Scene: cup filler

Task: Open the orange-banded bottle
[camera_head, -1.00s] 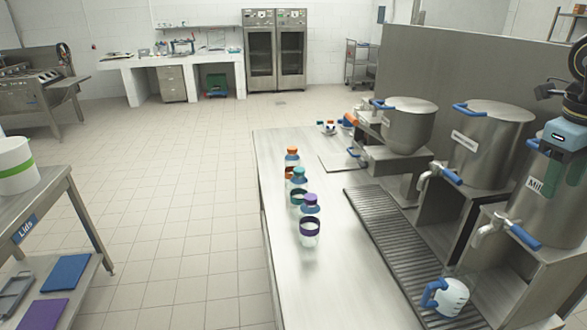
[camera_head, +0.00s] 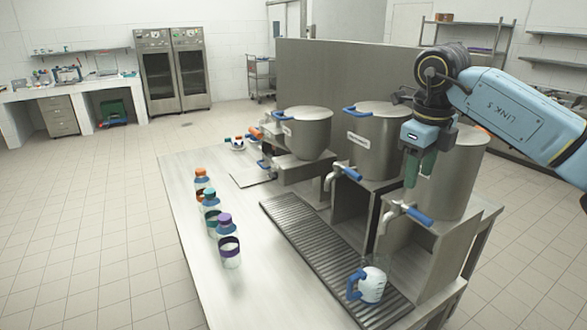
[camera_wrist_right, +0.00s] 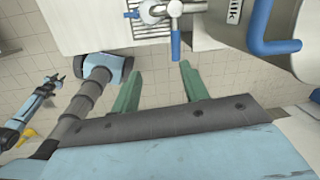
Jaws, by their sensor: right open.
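The orange-banded bottle (camera_head: 200,194) stands upright on the steel table in the head view, farthest back in a row of bottles. It has an orange cap (camera_head: 201,173), which is on, and its lower part is partly hidden by the teal-capped bottle (camera_head: 211,204). A purple-banded bottle (camera_head: 229,250) is nearest in the row. My right gripper (camera_head: 421,168) is raised in front of the right-hand pot, well to the right of the bottles. Its green fingers are apart and empty, also in the right wrist view (camera_wrist_right: 160,88). My left gripper is not seen in the head view.
A white jug with a blue handle (camera_head: 372,288) stands on the ribbed drain grate (camera_head: 310,240). Steel pots (camera_head: 305,135) with blue-handled taps line the table's right side. Small items (camera_head: 238,143) lie at the far end. The table around the bottles is clear.

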